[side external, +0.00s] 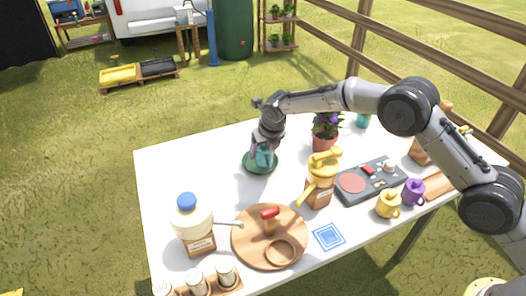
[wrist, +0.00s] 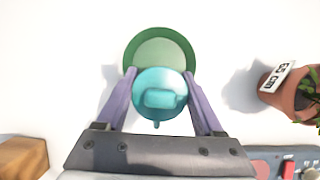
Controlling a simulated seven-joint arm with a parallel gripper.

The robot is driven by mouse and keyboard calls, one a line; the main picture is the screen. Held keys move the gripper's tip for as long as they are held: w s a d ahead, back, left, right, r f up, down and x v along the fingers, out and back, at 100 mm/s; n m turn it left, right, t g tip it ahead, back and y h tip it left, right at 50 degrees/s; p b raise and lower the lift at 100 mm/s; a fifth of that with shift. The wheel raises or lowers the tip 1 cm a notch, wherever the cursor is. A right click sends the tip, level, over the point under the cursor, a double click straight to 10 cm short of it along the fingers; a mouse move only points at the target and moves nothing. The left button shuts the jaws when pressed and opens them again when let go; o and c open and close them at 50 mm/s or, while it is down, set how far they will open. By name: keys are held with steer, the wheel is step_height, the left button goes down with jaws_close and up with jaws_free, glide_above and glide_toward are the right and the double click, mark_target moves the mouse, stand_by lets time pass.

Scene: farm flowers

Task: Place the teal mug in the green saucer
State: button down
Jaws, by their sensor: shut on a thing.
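The teal mug (wrist: 160,93) is between the two fingers of my gripper (wrist: 160,100), which is shut on it. In the side external view the mug (side external: 263,158) shows under my gripper (side external: 265,145), over the green saucer (side external: 260,166). In the wrist view the green saucer (wrist: 160,45) shows behind the mug, and the mug overlaps its near part. The mug looks upright. I cannot tell whether the mug touches the saucer; its base is hidden.
A potted purple flower (side external: 325,132) stands right of the saucer. A yellow-topped container (side external: 320,178), a round wooden tray (side external: 270,240), a grey panel (side external: 370,181), a yellow mug (side external: 388,204) and a purple mug (side external: 412,192) are nearer. The table (side external: 190,160) left of the saucer is clear.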

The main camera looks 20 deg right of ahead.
mark_target(270, 158)
steer(key=shift+f, duration=0.2)
steer(key=shift+f, duration=0.1)
steer(key=shift+f, duration=0.35)
jaws_free()
steer(key=shift+f, duration=0.1)
steer(key=shift+r, duration=0.5)
steer(key=v, duration=1.2)
steer(key=shift+s, duration=0.1)
